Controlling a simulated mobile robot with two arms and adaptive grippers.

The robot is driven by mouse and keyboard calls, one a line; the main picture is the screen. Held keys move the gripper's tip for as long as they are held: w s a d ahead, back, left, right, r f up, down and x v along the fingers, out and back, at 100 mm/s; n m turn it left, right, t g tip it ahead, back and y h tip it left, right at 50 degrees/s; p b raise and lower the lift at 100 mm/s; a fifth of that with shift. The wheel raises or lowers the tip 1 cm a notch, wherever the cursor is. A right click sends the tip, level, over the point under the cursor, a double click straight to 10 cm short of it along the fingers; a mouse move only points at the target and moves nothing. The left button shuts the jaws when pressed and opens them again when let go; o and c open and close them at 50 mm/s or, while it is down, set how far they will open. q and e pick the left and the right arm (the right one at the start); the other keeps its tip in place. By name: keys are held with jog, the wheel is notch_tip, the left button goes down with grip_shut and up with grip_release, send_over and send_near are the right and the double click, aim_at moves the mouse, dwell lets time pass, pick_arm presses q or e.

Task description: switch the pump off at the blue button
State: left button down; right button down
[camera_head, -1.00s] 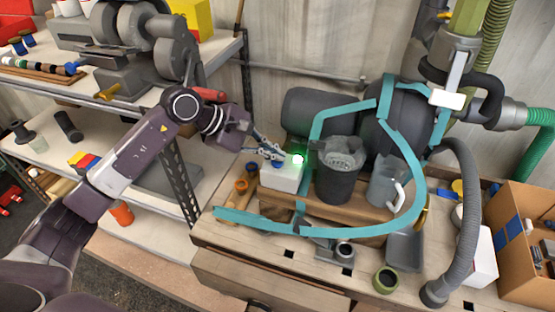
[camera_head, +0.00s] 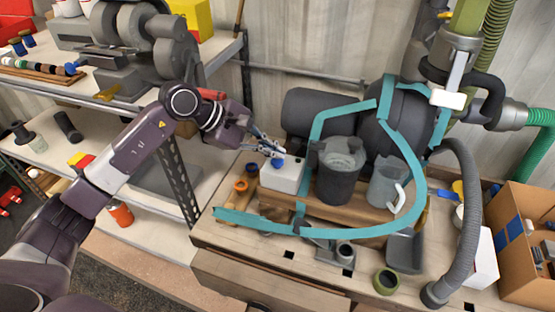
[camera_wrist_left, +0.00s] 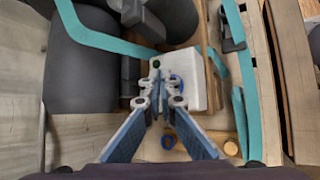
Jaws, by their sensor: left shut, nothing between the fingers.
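A white switch box (camera_head: 285,179) stands on the wooden bench, at the left end of the pump (camera_head: 395,115) with its teal frame. The blue button (camera_head: 278,163) is on the box top; it also shows in the left wrist view (camera_wrist_left: 176,80), partly covered by a finger. A small dark green lamp (camera_wrist_left: 156,64) on the box is unlit. My left gripper (camera_head: 276,150) is shut and empty, its tips right at the button; I cannot tell whether they touch it. My right gripper is not in view.
A dark grey cup (camera_head: 337,180) and a grey jug (camera_head: 386,184) stand just right of the box. The teal frame bar (camera_head: 290,232) runs in front. A shelf (camera_head: 195,60) with a grinder is at left, and a cardboard box (camera_head: 520,275) at right.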

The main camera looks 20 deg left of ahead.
aim_at(275, 161)
pick_arm(q)
jog(key=shift+r+p, duration=0.9)
jog(key=shift+r, duration=2)
